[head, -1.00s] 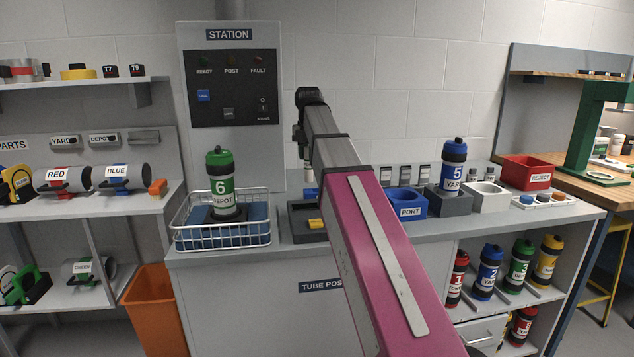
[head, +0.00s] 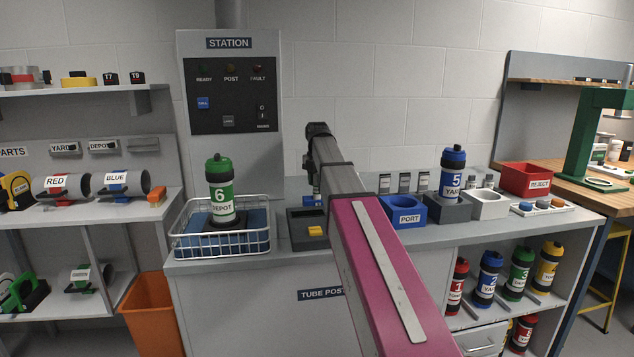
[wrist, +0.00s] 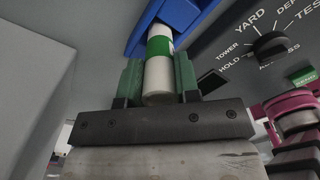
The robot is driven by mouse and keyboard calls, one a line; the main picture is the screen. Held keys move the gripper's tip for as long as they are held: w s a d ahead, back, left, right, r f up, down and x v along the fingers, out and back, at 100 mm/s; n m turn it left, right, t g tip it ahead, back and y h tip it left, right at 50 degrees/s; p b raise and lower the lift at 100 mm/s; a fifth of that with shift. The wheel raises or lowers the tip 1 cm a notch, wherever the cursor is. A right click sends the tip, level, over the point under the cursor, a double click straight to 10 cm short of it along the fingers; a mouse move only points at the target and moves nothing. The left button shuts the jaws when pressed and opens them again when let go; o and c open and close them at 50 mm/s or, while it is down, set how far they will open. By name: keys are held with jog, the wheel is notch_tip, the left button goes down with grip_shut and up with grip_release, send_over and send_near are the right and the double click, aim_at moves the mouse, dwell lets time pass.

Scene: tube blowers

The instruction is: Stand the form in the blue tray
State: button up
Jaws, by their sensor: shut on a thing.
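The form (wrist: 158,80), a white roll with a green band, shows in the wrist view between the two green fingers of my gripper (wrist: 158,74), which is shut on it. Its far end meets a blue channel-shaped piece (wrist: 142,28), which looks like the blue tray. I cannot tell whether the form stands inside it or only overlaps it. In the head view a small blue part (head: 311,200) shows beside my arm, above a dark box with a yellow button (head: 315,231). My arm hides the gripper and the form there.
A selector dial (wrist: 270,46) with printed labels is close at right in the wrist view. A wire basket (head: 222,243) with the green-capped carrier 6 (head: 220,190) stands left of the dark box.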

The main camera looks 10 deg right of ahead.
jog(key=shift+f, duration=0.15)
jog(key=o, duration=1)
jog(key=shift+c, duration=0.2)
notch_tip(320, 180, up, 12)
jog(key=shift+r, duration=0.15)
